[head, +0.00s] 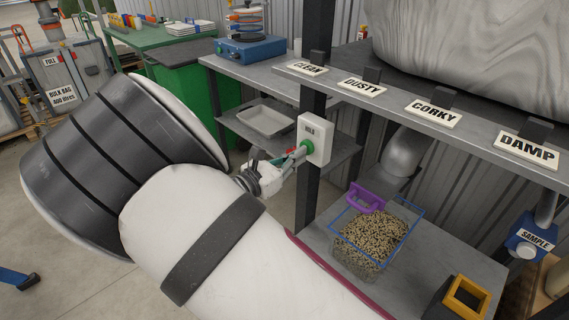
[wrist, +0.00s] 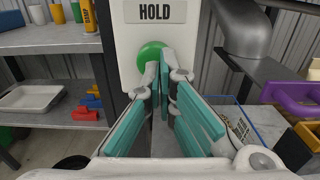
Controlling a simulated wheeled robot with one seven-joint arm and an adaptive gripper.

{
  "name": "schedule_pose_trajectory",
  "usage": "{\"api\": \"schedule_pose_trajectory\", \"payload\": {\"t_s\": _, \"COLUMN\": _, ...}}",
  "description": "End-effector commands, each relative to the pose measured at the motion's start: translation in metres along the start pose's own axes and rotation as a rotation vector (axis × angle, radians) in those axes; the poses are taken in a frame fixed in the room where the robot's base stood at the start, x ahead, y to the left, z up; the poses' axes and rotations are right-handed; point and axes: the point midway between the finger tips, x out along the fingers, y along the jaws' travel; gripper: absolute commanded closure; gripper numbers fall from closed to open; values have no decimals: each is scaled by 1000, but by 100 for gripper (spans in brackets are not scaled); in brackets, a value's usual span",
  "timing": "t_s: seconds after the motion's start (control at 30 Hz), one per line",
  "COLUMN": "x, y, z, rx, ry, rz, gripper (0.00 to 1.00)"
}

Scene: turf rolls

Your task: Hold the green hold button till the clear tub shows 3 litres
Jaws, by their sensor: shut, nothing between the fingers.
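The green hold button (head: 308,146) is on a white box (head: 317,132) fixed to a dark post. In the wrist view the button (wrist: 147,52) sits under the word HOLD, partly covered by my fingers. My gripper (wrist: 164,68) is shut and empty, its fingertips at the button's lower right; I cannot tell whether they press it. In the head view my gripper (head: 291,155) reaches the button from the left. The clear tub (head: 373,262) with a blue rim stands on the lower shelf, holding speckled granules to a good part of its height. I cannot read its litre marks.
A grey spout (head: 404,152) hangs above the tub, and a purple-handled thing (head: 367,197) is at its back left edge. Labels CLEAN, DUSTY, CORKY and DAMP (head: 526,150) line the upper shelf. A yellow-framed box (head: 466,297) is at the right.

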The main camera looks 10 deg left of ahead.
Motion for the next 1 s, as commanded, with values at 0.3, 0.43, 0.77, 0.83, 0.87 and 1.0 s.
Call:
{"api": "schedule_pose_trajectory", "payload": {"t_s": 0.3, "x": 6, "y": 0, "z": 0, "rx": 0, "ry": 0, "rz": 1, "gripper": 100}}
{"api": "schedule_pose_trajectory", "payload": {"t_s": 0.43, "x": 6, "y": 0, "z": 0, "rx": 0, "ry": 0, "rz": 0, "gripper": 100}}
{"api": "schedule_pose_trajectory", "payload": {"t_s": 0.77, "x": 30, "y": -1, "z": 1, "rx": 1, "ry": -1, "rz": -2, "gripper": 100}}
{"api": "schedule_pose_trajectory", "payload": {"t_s": 0.83, "x": 31, "y": -1, "z": 1, "rx": 1, "ry": -2, "rz": -3, "gripper": 100}}
{"api": "schedule_pose_trajectory", "payload": {"t_s": 0.87, "x": 31, "y": -1, "z": 1, "rx": 1, "ry": -3, "rz": -4, "gripper": 100}}
{"api": "schedule_pose_trajectory", "payload": {"t_s": 1.0, "x": 32, "y": -2, "z": 2, "rx": 1, "ry": -4, "rz": -6, "gripper": 100}}
